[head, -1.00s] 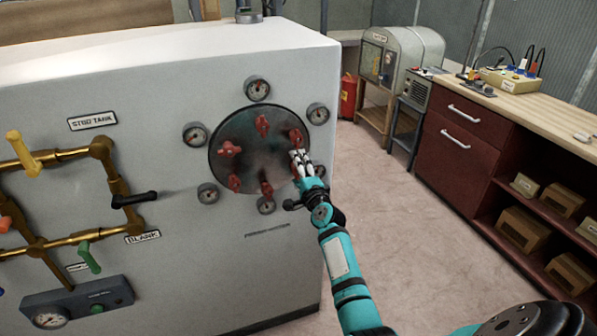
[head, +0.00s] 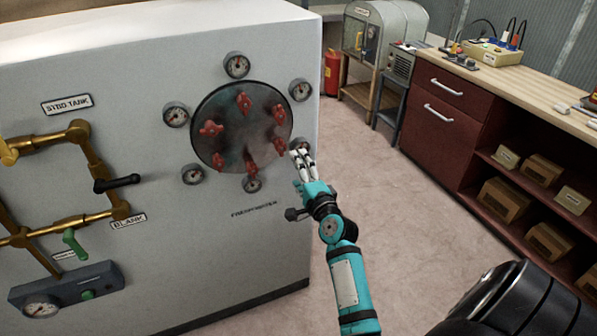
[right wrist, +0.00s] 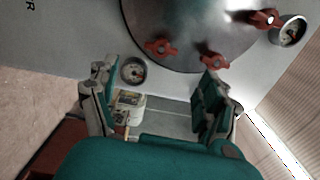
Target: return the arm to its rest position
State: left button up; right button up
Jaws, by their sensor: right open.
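My right gripper (head: 303,160) is open and empty in the head view. It is in front of the right edge of the white cabinet (head: 150,75), at the lower right of a round metal plate (head: 232,105) with several red knobs. In the right wrist view the two fingers (right wrist: 160,100) stand wide apart with nothing between them. The round plate (right wrist: 190,25) and red knobs (right wrist: 160,48) lie beyond the fingertips. My left gripper is not in view.
Several gauges (head: 237,65) ring the plate. Brass pipes with handles (head: 90,165) are on the cabinet's left. A dark red workbench (head: 440,130) with wooden boxes stands at right. A grey domed machine (head: 385,30) is behind. The floor (head: 390,230) between is clear.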

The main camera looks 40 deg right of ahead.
dwell(0.4)
jog(key=s+a+f+n+g+y, duration=0.1)
jog(key=a+f+n+g, duration=0.15)
jog(key=f, duration=0.65)
jog(key=s+a+f+n+g+y, duration=0.1)
jog(key=a+f+n+g, duration=0.2)
jog(key=f, duration=0.6)
jog(key=s+a+f+n+g+y, duration=0.1)
jog(key=s+a+f+n, duration=0.2)
jog(key=f, duration=0.4)
jog(key=s+a+f+n+g, duration=0.1)
jog(key=s+a+f+n, duration=0.15)
jog(key=s+f, duration=0.35)
jog(key=s+a+f+n+g+y, duration=0.1)
jog(key=s+a+f+n+g, duration=0.15)
jog(key=f, duration=0.55)
jog(key=s+a+f+n+g, duration=0.1)
jog(key=s+f, duration=0.4)
jog(key=s, duration=0.7)
jog(key=s+a+f+n+g, duration=0.1)
jog(key=s+f+n+g, duration=0.2)
jog(key=s, duration=0.9)
jog(key=s+a+f+n+g, duration=0.1)
jog(key=s+f+n+g, duration=0.1)
jog(key=s+f+n, duration=0.4)
jog(key=s+f, duration=0.3)
jog(key=s, duration=0.3)
jog(key=shift+s+a+g, duration=0.15)
jog(key=shift+s+g, duration=0.15)
jog(key=shift+s, duration=0.05)
